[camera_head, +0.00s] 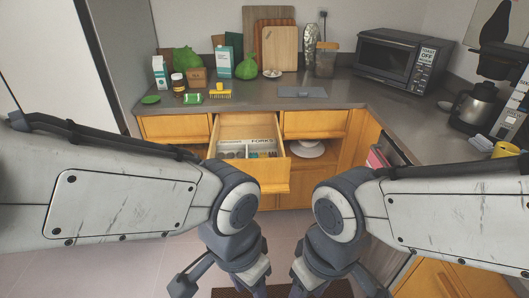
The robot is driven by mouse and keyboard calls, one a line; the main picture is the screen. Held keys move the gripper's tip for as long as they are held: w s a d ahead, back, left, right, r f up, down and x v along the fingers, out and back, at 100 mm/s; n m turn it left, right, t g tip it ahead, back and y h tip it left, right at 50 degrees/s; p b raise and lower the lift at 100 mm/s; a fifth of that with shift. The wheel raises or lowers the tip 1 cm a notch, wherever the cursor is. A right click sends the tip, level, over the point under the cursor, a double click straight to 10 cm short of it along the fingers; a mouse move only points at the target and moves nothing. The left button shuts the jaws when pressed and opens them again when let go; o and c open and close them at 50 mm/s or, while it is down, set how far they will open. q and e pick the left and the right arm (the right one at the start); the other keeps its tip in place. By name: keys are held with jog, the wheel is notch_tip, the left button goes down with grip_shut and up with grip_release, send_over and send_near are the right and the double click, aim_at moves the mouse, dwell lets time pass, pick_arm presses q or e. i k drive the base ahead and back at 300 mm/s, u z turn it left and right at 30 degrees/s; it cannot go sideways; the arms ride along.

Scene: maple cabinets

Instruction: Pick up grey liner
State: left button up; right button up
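A flat grey piece (303,92), which looks like the grey liner, lies on the dark countertop right of centre, in front of the cutting boards. My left gripper (222,287) and my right gripper (333,287) hang low at the bottom edge of the view, in front of the cabinets and well short of the counter. The fingers of each look spread apart with nothing seen between them. Their tips are partly cut off by the frame edge.
An open drawer (275,171) sticks out below the counter, with a labelled divided tray (240,145) inside. The cupboard right of it shows white dishes (308,150). Bottles, green items and a yellow brush (220,92) stand left; a microwave (395,60) stands right.

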aim_at(283, 91)
jog(key=u, duration=0.1)
jog(key=i, duration=1)
jog(key=u, duration=0.55)
jog(key=i, duration=0.6)
jog(key=u, duration=0.1)
